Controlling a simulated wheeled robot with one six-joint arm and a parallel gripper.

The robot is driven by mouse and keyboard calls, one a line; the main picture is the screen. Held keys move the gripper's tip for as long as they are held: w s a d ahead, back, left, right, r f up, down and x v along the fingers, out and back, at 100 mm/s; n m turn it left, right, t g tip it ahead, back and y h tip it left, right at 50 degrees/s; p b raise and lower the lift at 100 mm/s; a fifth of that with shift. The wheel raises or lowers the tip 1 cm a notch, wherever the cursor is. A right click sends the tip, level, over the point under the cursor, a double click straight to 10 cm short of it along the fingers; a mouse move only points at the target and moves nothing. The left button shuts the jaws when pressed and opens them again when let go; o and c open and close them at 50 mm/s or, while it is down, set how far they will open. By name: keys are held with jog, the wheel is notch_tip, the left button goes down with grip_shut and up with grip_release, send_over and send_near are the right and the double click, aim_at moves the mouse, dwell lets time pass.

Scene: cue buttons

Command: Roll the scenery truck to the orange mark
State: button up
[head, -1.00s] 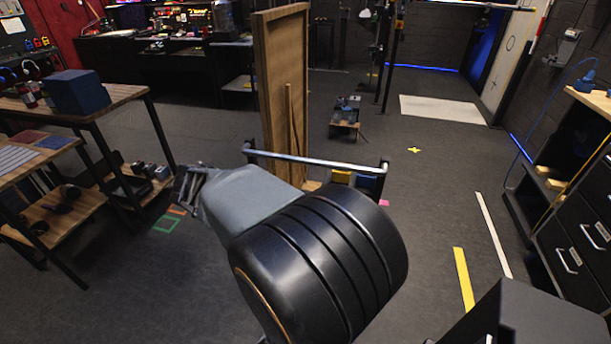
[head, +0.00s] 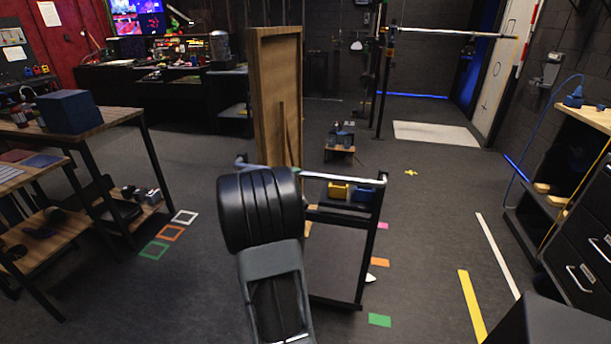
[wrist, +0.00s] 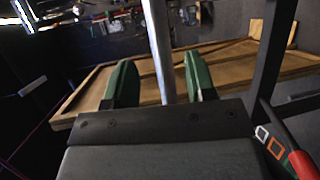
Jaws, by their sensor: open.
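The scenery truck is a low cart with a dark deck (head: 335,262), a tall wooden panel (head: 272,95) and a silver push bar (head: 345,178). My gripper (wrist: 158,62) is open in the wrist view. Its green fingers stand on either side of the silver bar (wrist: 159,45), with gaps showing. In the head view my arm hides the gripper and the bar's left part. A solid orange mark (head: 379,262) lies on the floor just right of the truck. An orange outlined square (head: 170,233) lies on the floor to the left, between white and green outlined squares.
Solid pink (head: 383,226) and green (head: 380,320) marks lie beside the truck. Wooden-topped tables (head: 90,122) stand left and a black drawer cabinet (head: 575,220) stands right. A small wooden stand (head: 340,153) is behind the truck. Floor between the left squares and truck looks clear.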

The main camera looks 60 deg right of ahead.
aim_at(303, 176)
jog(key=shift+s+d+f, duration=0.1)
jog(key=shift+d+f, duration=0.1)
jog(key=shift+d, duration=0.8)
jog(key=shift+s+d+f, duration=0.1)
jog(key=shift+d+f, duration=0.05)
jog(key=shift+d, duration=0.85)
jog(key=shift+s+d+f, duration=0.1)
jog(key=shift+d+f, duration=0.1)
jog(key=shift+d, duration=0.8)
grip_shut()
